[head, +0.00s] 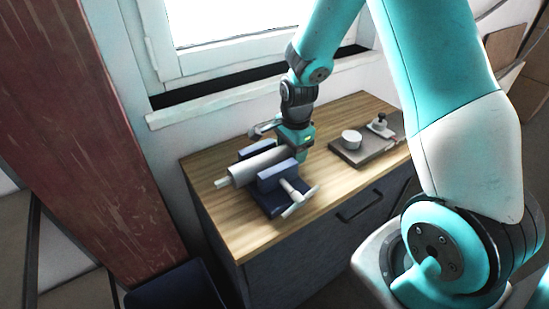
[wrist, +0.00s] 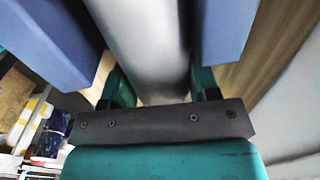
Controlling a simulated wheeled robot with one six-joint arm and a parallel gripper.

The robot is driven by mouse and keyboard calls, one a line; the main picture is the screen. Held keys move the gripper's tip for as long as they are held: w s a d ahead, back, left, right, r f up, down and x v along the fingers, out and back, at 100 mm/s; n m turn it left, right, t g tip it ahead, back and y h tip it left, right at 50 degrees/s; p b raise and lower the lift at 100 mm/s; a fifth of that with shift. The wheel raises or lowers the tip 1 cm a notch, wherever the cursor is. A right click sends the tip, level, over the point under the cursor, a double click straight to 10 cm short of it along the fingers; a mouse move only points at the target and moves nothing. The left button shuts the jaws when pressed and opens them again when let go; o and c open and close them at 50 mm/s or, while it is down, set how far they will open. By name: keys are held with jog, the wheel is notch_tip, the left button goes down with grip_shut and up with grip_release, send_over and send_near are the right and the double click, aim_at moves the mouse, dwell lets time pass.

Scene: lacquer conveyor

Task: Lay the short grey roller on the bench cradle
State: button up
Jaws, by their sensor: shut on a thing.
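The short grey roller (head: 257,166) lies level between the two blue blocks of the bench cradle (head: 277,176), its thin axle end pointing left. In the wrist view the roller (wrist: 145,40) runs up the middle, with a blue cradle block (wrist: 45,45) on each side. My gripper (head: 297,150) is at the roller's right end, shut on it, with a teal finger on either side in the wrist view (wrist: 160,92). I cannot tell whether the roller touches the cradle's bottom.
The cradle stands on a wooden bench top (head: 235,222) with a pale T-handle (head: 297,198) at its front. A brown board (head: 355,155) carrying a white round pot (head: 351,139) and a small dark-knobbed item (head: 380,123) lies to the right. A window sill is behind.

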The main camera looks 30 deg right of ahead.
notch_tip(320, 180, up, 20)
dwell(0.6)
